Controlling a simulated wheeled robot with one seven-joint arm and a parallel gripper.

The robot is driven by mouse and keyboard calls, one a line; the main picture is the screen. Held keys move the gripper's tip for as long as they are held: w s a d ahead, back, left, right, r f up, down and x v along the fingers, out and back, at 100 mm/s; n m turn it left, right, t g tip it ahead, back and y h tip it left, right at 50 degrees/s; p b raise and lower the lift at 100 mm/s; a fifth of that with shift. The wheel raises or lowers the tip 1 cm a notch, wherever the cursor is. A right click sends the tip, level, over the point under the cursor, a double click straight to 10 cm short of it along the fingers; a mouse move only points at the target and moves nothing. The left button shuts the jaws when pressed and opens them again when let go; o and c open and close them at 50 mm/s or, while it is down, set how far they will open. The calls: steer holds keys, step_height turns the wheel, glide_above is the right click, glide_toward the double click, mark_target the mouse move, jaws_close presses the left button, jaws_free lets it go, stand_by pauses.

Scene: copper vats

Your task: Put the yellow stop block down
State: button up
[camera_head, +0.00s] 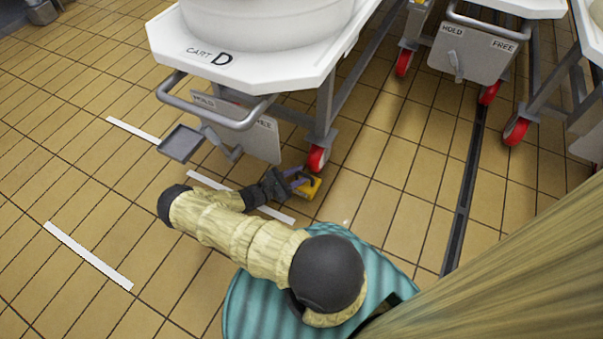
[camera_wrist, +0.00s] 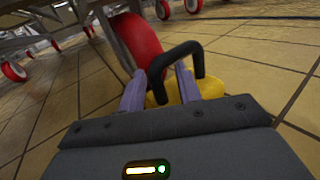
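The yellow stop block (camera_head: 310,188) is low at the floor, close beside a red caster wheel (camera_head: 317,158) of cart D. In the wrist view the block (camera_wrist: 210,86) has a black loop handle (camera_wrist: 185,50) and sits in front of the red wheel (camera_wrist: 138,40). My gripper (camera_head: 292,178) reaches down to the block. In the wrist view its two purple fingers (camera_wrist: 160,84) are spread, with a gap between them, at the handle. One handle leg shows between the fingers and the other to the right. The block's underside is hidden.
Cart D (camera_head: 215,70) carries a large white vat and has a metal push bar and a HOLD/FREE plate (camera_head: 250,128). Another cart (camera_head: 470,50) stands at upper right. White strips (camera_head: 88,256) and a dark floor drain (camera_head: 465,190) mark the tiles. Open floor lies at left.

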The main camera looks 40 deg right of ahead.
steer(key=a+p, duration=0.1)
steer(key=a, duration=0.2)
steer(key=w+a+p, duration=0.1)
steer(key=a, duration=0.3)
steer(key=w+a+p, duration=0.1)
steer(key=a, duration=0.3)
steer(key=shift+w, duration=0.1)
steer(key=shift+d, duration=0.1)
